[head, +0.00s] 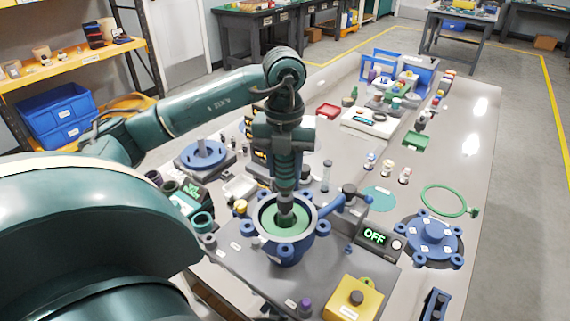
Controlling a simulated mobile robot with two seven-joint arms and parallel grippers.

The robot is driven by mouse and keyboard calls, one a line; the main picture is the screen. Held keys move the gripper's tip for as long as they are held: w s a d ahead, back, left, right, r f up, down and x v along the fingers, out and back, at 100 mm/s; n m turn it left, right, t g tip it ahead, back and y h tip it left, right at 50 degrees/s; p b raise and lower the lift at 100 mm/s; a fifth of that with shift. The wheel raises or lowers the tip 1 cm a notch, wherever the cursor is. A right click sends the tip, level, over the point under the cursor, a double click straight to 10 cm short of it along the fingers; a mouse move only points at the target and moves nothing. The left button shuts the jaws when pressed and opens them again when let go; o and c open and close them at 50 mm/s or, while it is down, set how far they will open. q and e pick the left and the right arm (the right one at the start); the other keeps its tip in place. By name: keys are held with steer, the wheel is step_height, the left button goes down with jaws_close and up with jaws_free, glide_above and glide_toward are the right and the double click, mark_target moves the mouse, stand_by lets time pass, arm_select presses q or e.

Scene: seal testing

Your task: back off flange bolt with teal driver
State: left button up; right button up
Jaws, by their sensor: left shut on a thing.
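My left arm reaches in from the left and its gripper (286,196) points straight down over a round blue flanged housing (288,254). The gripper is shut on a small dark grey piece (287,218), low in the housing's open mouth; whether this belongs to the teal driver I cannot tell. The housing has a pale rim, a green inside and blue bolt lugs around its outside. The gripper and piece hide part of the green inside. A second blue flange (436,232) with lugs lies on the bench at right. My right gripper does not show.
A box reading OFF (375,236) and a blue-handled clamp (340,200) stand right of the housing. A yellow block (352,298) is in front. A green ring (444,201) lies at right. A teal cup-like piece (203,221) is at left. Small parts crowd the bench's back.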

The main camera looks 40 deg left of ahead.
arm_select(q)
steer(key=shift+f+b, duration=0.35)
steer(key=shift+f, duration=0.1)
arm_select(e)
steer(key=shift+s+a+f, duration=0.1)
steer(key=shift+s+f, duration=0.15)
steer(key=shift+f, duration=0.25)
arm_select(q)
steer(key=shift+s+f, duration=0.15)
steer(key=shift+f, duration=0.2)
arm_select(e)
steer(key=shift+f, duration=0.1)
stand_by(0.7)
arm_select(q)
steer(key=shift+r, duration=0.3)
stand_by(1.8)
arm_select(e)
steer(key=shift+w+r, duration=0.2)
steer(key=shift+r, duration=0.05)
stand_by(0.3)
arm_select(q)
steer(key=shift+r, duration=0.2)
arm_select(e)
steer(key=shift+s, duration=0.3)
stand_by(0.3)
